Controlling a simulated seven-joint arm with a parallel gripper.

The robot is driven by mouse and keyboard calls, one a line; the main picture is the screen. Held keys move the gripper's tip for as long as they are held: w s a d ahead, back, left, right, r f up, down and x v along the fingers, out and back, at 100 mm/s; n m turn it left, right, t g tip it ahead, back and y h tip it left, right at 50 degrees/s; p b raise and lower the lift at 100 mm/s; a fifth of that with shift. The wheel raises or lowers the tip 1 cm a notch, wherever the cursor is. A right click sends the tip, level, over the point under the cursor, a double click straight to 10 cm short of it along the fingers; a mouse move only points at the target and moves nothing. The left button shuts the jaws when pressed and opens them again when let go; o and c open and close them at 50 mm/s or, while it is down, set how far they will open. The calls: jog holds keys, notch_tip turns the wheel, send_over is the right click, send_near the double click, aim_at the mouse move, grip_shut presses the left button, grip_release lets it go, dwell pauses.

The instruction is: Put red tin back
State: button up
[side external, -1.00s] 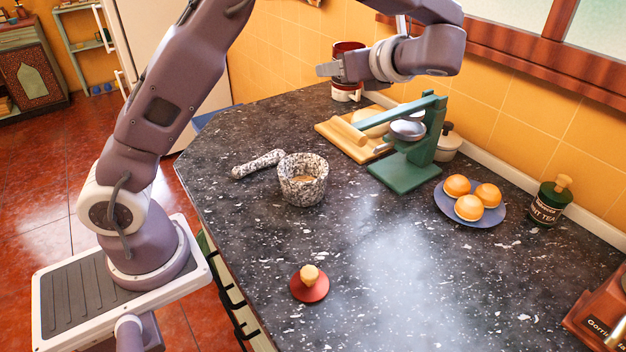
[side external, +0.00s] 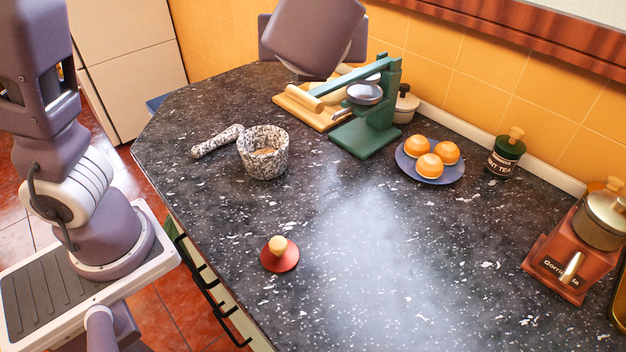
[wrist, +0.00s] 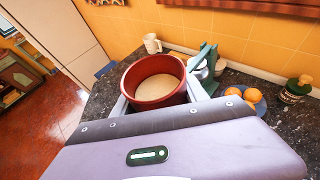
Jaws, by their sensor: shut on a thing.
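The red tin (wrist: 160,102) is in the wrist view, upright and without a lid, with pale contents inside. My gripper (wrist: 157,98) is shut on it, with a pale finger on each side of its wall. In the side external view the tin and my fingers are not visible; my purple arm parts fill the top middle. A red lid with a wooden knob (side external: 280,256) lies alone near the front of the dark counter (side external: 350,290).
A white mug (wrist: 152,43) is behind the tin. The counter's front middle is clear.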

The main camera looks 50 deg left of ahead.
aim_at(313, 200)
jog(key=f, duration=2.8)
jog(key=shift+s+d+f, duration=0.25)
jog(key=shift+f, duration=0.15)
jog(key=o, duration=1.5)
jog(key=shift+f, duration=0.1)
